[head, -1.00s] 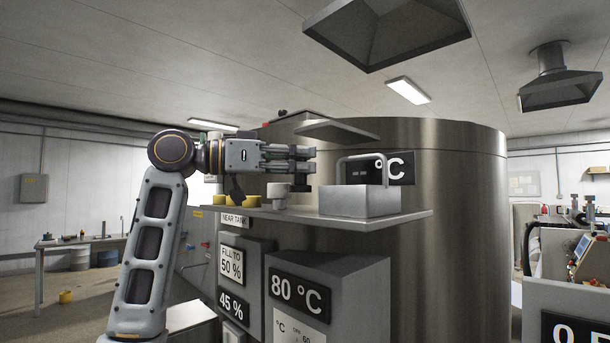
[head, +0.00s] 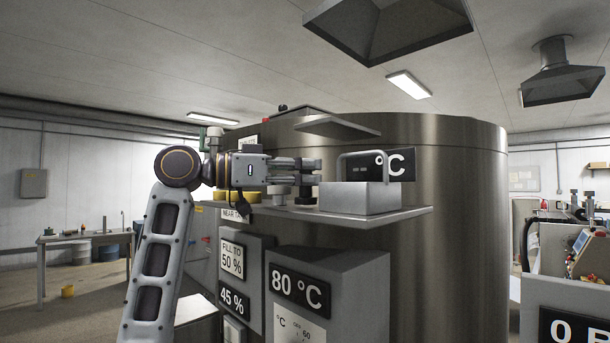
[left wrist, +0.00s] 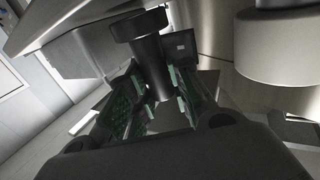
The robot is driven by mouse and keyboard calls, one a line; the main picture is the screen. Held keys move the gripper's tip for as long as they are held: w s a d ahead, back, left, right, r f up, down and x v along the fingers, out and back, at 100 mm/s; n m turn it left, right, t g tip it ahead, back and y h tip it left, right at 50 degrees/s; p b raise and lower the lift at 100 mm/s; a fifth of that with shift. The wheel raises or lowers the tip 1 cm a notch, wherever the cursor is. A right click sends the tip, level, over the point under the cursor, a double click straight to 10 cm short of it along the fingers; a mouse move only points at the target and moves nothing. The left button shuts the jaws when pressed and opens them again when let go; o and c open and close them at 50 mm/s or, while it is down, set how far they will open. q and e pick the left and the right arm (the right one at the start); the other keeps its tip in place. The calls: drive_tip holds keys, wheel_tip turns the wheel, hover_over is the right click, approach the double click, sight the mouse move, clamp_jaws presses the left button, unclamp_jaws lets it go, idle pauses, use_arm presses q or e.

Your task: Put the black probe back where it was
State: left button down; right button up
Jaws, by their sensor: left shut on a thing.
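My left gripper (head: 308,172) is just above the shelf (head: 402,214) beside the tank, left of a grey box with a handle (head: 358,199). It is shut on the black probe, whose dark lower end (head: 306,192) shows below the fingers at shelf level. I cannot tell whether that end touches the shelf. In the left wrist view the black probe (left wrist: 153,62) is a dark cylinder with a wider round end, between the green finger pads. My right gripper is not in view.
A pale round holder (head: 279,192) stands on the shelf just left of the probe. Yellow pieces (head: 222,197) sit at the shelf's left end. A slanted plate (head: 338,127) juts from the tank (head: 450,210) above. Control boxes (head: 325,285) hang below.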

use_arm(q)
drive_tip(key=shift+f, duration=0.3)
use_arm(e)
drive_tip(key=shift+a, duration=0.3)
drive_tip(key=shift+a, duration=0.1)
use_arm(q)
drive_tip(key=shift+f, duration=0.15)
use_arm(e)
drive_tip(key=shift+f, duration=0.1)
use_arm(q)
drive_tip(key=c, duration=1.3)
unclamp_jaws()
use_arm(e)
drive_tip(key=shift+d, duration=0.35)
